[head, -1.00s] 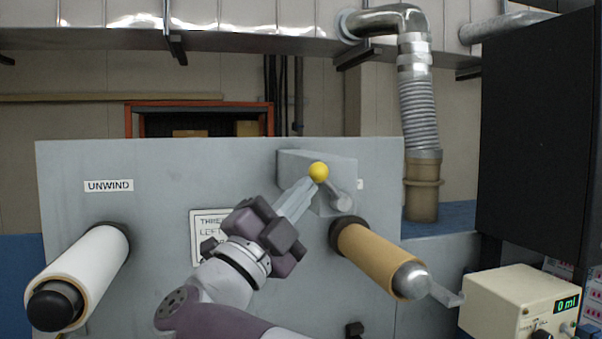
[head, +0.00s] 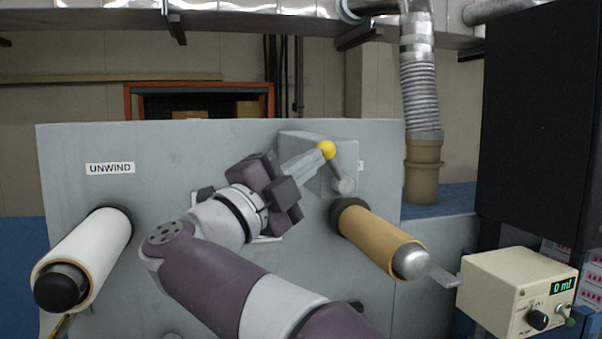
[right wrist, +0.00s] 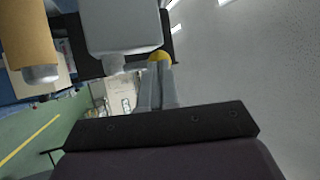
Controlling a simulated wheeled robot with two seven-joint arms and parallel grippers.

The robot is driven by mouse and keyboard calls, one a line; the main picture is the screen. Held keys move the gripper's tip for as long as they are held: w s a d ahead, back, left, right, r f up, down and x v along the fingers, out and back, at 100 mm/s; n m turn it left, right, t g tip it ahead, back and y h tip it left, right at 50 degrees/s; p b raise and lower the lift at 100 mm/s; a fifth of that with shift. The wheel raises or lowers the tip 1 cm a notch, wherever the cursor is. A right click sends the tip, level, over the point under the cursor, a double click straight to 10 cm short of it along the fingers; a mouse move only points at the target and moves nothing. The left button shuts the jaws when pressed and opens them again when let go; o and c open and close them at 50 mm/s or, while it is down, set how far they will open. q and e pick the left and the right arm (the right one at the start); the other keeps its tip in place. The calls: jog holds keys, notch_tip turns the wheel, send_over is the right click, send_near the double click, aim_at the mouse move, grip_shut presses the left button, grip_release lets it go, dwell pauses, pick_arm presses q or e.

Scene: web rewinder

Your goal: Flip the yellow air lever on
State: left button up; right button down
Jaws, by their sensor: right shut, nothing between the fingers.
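The air lever's yellow ball knob (head: 327,149) tops a short grey arm (head: 342,176) on a grey valve box (head: 313,146) on the machine panel. The arm leans up and left from its pivot. My right gripper (head: 321,155) is shut and empty, its fingertips at the knob's left side, seemingly touching it. In the right wrist view, the knob (right wrist: 159,56) shows just beyond the closed fingertips (right wrist: 157,75), partly hidden by them. My left gripper is out of view.
A brown roll (head: 377,236) sticks out below the lever. A white roll (head: 84,258) sits under the UNWIND label (head: 110,168). A sign behind my right arm is mostly hidden.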

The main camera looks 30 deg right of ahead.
aim_at(328, 143)
jog(key=r+m+g+y+p, duration=0.1)
jog(key=d+r+m+g+y+p, duration=0.1)
jog(key=shift+s+d+r+y, duration=0.15)
jog(key=shift+d+r+y, duration=0.15)
jog(key=shift+y, duration=0.1)
jog(key=s+d+r+m+y+p, duration=0.1)
jog(key=d+m+y+p, duration=0.1)
jog(key=d, duration=0.4)
jog(key=shift+s+g+y+p, duration=0.3)
jog(key=shift+y+p, duration=0.35)
jog(key=shift+y, duration=0.25)
jog(key=shift+r, duration=0.1)
